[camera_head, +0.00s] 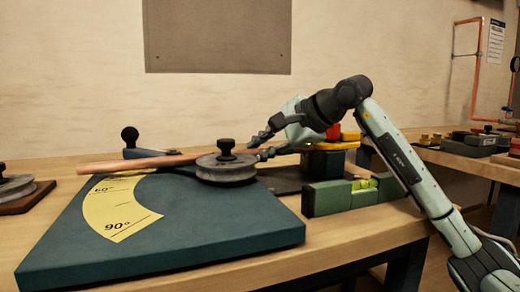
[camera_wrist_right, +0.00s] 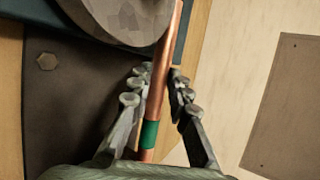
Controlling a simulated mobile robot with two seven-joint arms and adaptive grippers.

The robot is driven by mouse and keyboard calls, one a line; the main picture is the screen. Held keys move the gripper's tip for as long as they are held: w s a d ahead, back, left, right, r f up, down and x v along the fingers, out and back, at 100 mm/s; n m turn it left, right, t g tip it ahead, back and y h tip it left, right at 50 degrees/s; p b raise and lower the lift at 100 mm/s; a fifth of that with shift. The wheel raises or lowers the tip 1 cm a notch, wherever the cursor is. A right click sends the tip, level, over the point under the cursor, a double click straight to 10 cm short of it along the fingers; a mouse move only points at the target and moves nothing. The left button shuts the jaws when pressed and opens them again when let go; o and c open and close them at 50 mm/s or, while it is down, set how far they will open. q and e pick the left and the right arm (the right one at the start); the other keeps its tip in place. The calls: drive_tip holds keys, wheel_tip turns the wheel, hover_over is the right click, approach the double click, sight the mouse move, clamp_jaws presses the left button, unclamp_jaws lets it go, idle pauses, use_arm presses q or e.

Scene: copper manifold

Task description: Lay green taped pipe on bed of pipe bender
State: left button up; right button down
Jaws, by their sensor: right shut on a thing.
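The copper pipe (camera_head: 140,163) runs from left to right over the teal bed (camera_head: 190,220) of the pipe bender, on the far side of its grey wheel (camera_head: 226,172). Whether it touches the bed is hard to tell. My right gripper (camera_head: 262,146) is shut on the pipe just right of the wheel. In the right wrist view the pipe (camera_wrist_right: 161,85) passes between the fingers (camera_wrist_right: 159,80), and its green tape band (camera_wrist_right: 150,133) shows near the palm. The wheel (camera_wrist_right: 130,15) is close beside the pipe there. My left gripper is out of view.
A green spirit level (camera_head: 340,197) stands on the wooden bench right of the bed. A red and yellow tool (camera_head: 335,140) sits behind it. Another wheel on a wooden base (camera_head: 18,192) is at the far left. A second bench (camera_head: 465,160) holds several parts at right.

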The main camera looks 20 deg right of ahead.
drive_tip(key=shift+d+r, duration=0.1)
drive_tip(key=shift+d, duration=0.6)
idle(0.3)
drive_tip(key=c, duration=1.3)
unclamp_jaws()
drive_tip(key=shift+c, duration=0.2)
drive_tip(key=v, duration=1.2)
